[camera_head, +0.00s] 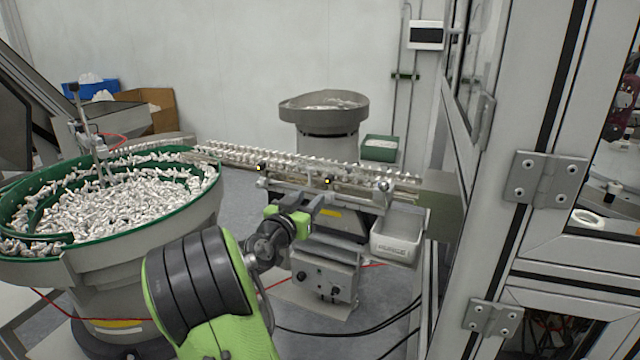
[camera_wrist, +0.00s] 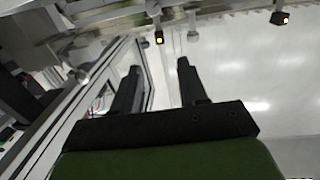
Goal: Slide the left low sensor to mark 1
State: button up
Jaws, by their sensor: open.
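Two small black sensors with yellow lit spots sit along the front of the feeder rail. The left one (camera_head: 260,167) is also at the upper right of the wrist view (camera_wrist: 280,18). The right one (camera_head: 327,181) shows near the top centre of the wrist view (camera_wrist: 158,37). My gripper (camera_head: 298,205) is in front of and below the rail, apart from both sensors. In the wrist view its two dark fingers (camera_wrist: 159,68) are spread and empty, pointing towards the right sensor. I cannot make out mark 1.
The feeder rail (camera_head: 300,163) carries a row of white parts. A green-rimmed bowl feeder (camera_head: 140,232) full of parts stands at the left. A pale bin (camera_head: 396,238) hangs at the rail's right end. The framed cabinet (camera_head: 505,250) closes off the right side.

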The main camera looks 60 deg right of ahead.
aim_at(328, 180)
jog(key=d, duration=0.7)
jog(key=d+p, duration=0.1)
jog(key=d, duration=0.3)
jog(key=shift+w+d, duration=0.3)
jog(key=shift+d, duration=0.05)
jog(key=shift+c, duration=0.3)
grip_shut()
